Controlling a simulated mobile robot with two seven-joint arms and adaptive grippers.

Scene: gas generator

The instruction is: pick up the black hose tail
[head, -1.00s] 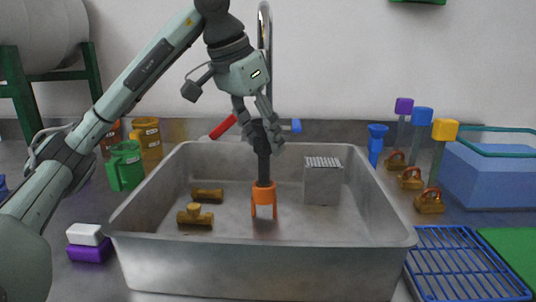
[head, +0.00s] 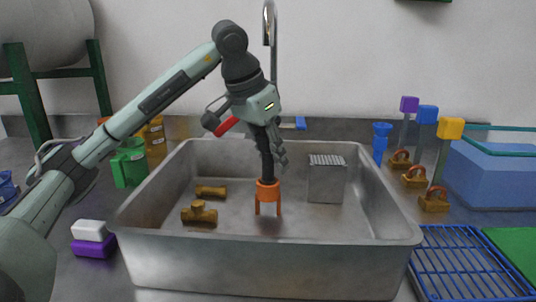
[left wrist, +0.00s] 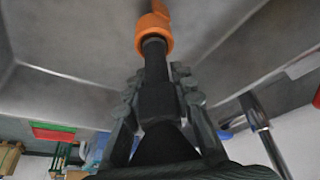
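The black hose tail (head: 265,155) stands in an orange holder (head: 267,190) inside the sink, leaning slightly. My left gripper (head: 268,143) is over the sink, pointing down, with its fingers around the upper part of the hose tail. In the left wrist view the black hose tail (left wrist: 155,65) runs between the two fingers of the left gripper (left wrist: 157,88), with the orange holder (left wrist: 153,35) beyond the tips. The fingers lie close on both sides; I cannot tell whether they grip it. The hose tail's top is hidden by the gripper. My right gripper is not in view.
The metal sink (head: 270,262) holds brass fittings (head: 199,213) and a grey block (head: 326,182). A faucet (head: 270,40) rises behind. Valves (head: 433,200), a blue bin (head: 495,178) and a blue rack (head: 465,262) are right.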

